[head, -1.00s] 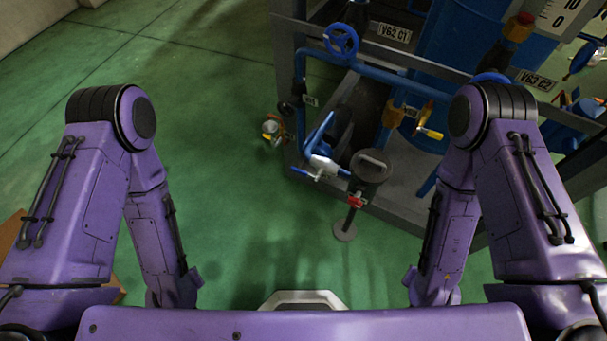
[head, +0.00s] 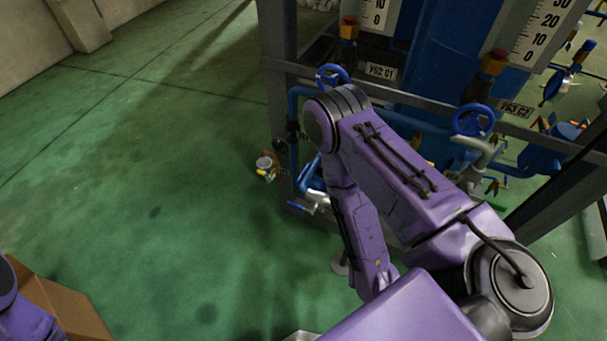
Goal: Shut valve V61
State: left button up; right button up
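No tag reading V61 is legible. Blue pipework on a grey frame carries a blue handwheel (head: 333,74) by a tag (head: 381,71) that seems to read V62, and a larger blue handwheel (head: 473,120) further right by another tag (head: 515,109). Low on the frame's left side is a blue-handled fitting (head: 312,190) with a silver part. A small brass-and-grey fitting (head: 266,168) sticks out to its left. My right arm crosses the middle and hides much of the lower pipework. Only a bit of my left arm shows at the lower left. Neither gripper is in view.
Green floor (head: 150,190) lies open left of the frame. A cardboard box (head: 62,305) stands at the bottom left beside my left arm. A dark diagonal beam (head: 560,185) borders the rig at the right. A wall with a pillar base (head: 80,25) stands far left.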

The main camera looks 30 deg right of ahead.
aim_at(294, 206)
jog(key=k, duration=0.55)
jog(key=z, duration=0.9)
jog(key=i, duration=0.5)
